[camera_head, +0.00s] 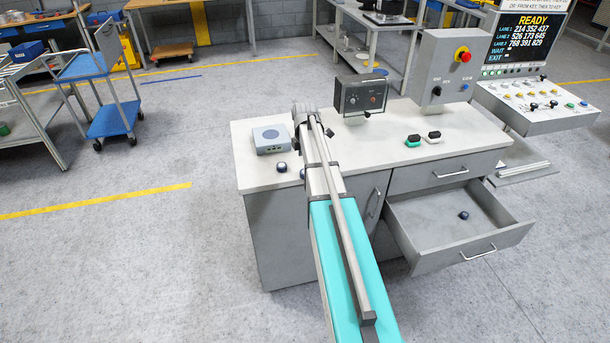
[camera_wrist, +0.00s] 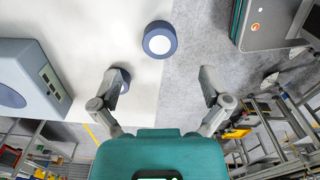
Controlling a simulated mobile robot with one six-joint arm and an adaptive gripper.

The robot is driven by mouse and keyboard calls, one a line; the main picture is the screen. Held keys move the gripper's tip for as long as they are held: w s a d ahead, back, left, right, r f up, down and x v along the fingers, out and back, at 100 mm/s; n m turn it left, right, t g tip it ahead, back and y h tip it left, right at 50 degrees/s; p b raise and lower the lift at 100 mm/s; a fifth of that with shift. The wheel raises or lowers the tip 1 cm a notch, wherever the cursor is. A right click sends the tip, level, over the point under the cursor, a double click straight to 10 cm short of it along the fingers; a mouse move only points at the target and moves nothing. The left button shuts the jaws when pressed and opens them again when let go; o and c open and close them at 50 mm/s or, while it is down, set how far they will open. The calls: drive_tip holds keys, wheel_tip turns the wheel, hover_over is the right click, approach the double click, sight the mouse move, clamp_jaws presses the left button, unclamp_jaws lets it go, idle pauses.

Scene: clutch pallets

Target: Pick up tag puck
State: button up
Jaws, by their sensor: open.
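Small round dark-blue pucks with pale tops lie on the light bench top. A third puck (camera_head: 463,215) lies in the open drawer (camera_head: 440,228). In the wrist view one puck (camera_wrist: 160,40) is in full view, ahead of and between my fingertips. Another puck (camera_wrist: 124,75) is partly hidden by the left finger. My gripper (camera_wrist: 160,82) is open, with nothing between its fingers. I cannot tell whether it touches the partly hidden puck.
A blue-grey box (camera_head: 270,138) stands on the bench (camera_head: 380,153) left of my arm. A dark control box (camera_head: 361,95), green and black items (camera_head: 413,140) and a grey panel with a red button (camera_head: 449,72) are to the right. The drawer juts out in front.

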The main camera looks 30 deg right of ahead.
drive_tip(key=shift+f+b, duration=2.5)
drive_tip(key=shift+f, duration=0.1)
drive_tip(key=c, duration=1.1)
drive_tip(key=shift+r, duration=0.25)
wheel_tip(320, 180, up, 2)
drive_tip(key=shift+p, duration=1.2)
drive_tip(key=s+a+r+p, duration=0.5)
drive_tip(key=s+r+p, duration=0.5)
drive_tip(key=s, duration=0.3)
drive_tip(key=shift+r+p, duration=0.3)
drive_tip(key=shift+p, duration=0.05)
